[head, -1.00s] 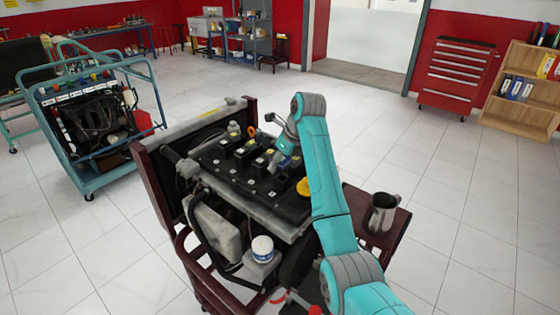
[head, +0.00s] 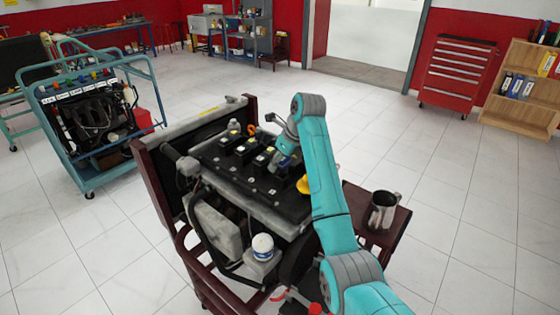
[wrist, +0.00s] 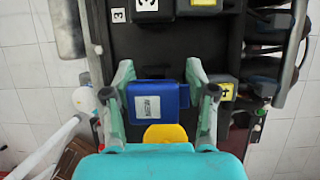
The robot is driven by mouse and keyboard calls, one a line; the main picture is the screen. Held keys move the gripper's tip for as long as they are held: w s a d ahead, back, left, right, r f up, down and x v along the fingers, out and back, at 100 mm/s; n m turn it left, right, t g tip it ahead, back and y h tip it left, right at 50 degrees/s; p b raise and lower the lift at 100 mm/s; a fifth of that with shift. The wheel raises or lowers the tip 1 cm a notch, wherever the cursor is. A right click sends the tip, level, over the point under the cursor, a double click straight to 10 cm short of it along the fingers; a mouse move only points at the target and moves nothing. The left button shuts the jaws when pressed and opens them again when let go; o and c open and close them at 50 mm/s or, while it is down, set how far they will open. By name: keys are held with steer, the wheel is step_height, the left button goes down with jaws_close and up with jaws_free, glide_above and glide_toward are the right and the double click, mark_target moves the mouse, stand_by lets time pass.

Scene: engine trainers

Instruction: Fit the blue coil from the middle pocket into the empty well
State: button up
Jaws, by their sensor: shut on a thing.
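The blue coil (wrist: 158,100) with a pale label on top sits between the two fingers of my gripper (wrist: 158,80) in the wrist view. My gripper is shut on it. In the head view my gripper (head: 284,155) is over the black engine cover (head: 238,168), towards its right side, and the coil is largely hidden by the arm. The wrist view shows black cover beneath; whether the coil touches it or a well I cannot tell. The empty well cannot be clearly told from other dark openings.
A yellow cap (head: 303,185) is close to my gripper; it also shows below the coil in the wrist view (wrist: 165,134). Dark coils (head: 245,152) stand on the cover. A metal jug (head: 382,210) stands on a side shelf at right. A white-lidded reservoir (head: 262,246) is in front.

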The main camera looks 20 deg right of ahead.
steer(key=shift+f, duration=1.05)
steer(key=shift+d+f, duration=0.1)
steer(key=shift+f, duration=0.2)
